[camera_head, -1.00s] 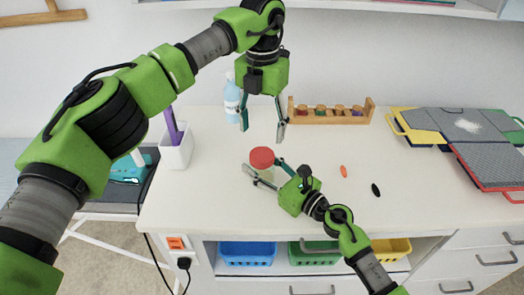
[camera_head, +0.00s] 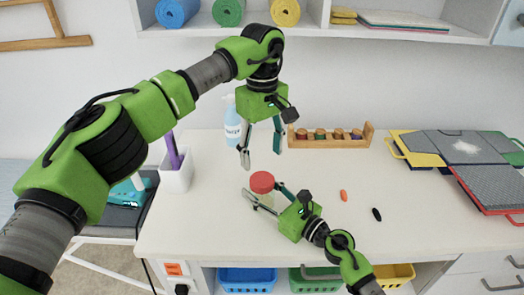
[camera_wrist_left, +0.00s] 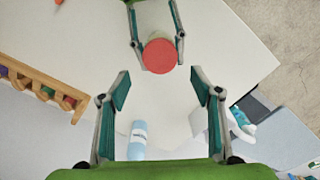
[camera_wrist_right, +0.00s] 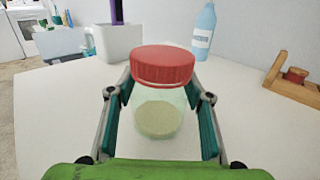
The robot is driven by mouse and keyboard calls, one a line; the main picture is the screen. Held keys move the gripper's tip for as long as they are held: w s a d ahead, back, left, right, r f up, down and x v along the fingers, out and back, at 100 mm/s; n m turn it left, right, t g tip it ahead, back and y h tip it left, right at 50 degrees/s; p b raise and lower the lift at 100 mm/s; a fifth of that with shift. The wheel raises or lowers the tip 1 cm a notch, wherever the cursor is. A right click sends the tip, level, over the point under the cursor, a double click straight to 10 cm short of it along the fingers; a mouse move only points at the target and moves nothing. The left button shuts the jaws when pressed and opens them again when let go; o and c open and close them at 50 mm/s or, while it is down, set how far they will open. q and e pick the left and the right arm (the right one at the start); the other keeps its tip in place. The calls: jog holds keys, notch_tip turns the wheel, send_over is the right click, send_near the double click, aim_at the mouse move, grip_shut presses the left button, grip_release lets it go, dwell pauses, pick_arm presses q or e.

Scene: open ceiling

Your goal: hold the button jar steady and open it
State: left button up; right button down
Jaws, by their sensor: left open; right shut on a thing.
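The button jar (camera_head: 262,198) is clear with a red lid (camera_head: 262,182) and stands upright on the white table. In the right wrist view the jar (camera_wrist_right: 160,115) shows a pale layer at the bottom, and its lid (camera_wrist_right: 162,65) is on. My right gripper (camera_head: 264,198) is shut on the jar body, a finger on each side below the lid. My left gripper (camera_head: 261,160) is open and empty, pointing down above the table, higher than the lid. In the left wrist view the lid (camera_wrist_left: 160,56) lies beyond the open fingertips.
A blue bottle (camera_head: 232,125) and a white holder with purple items (camera_head: 176,176) stand left and behind. A wooden peg rack (camera_head: 332,140) is at the back. An orange piece (camera_head: 343,195) and a black piece (camera_head: 376,214) lie right. Coloured boards (camera_head: 470,165) are far right.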

aim_at(262, 179)
pick_arm(q)
jog(key=m, duration=0.6)
pick_arm(e)
jog(key=shift+f, duration=0.1)
pick_arm(q)
jog(key=m, duration=0.6)
jog(key=shift+f, duration=4)
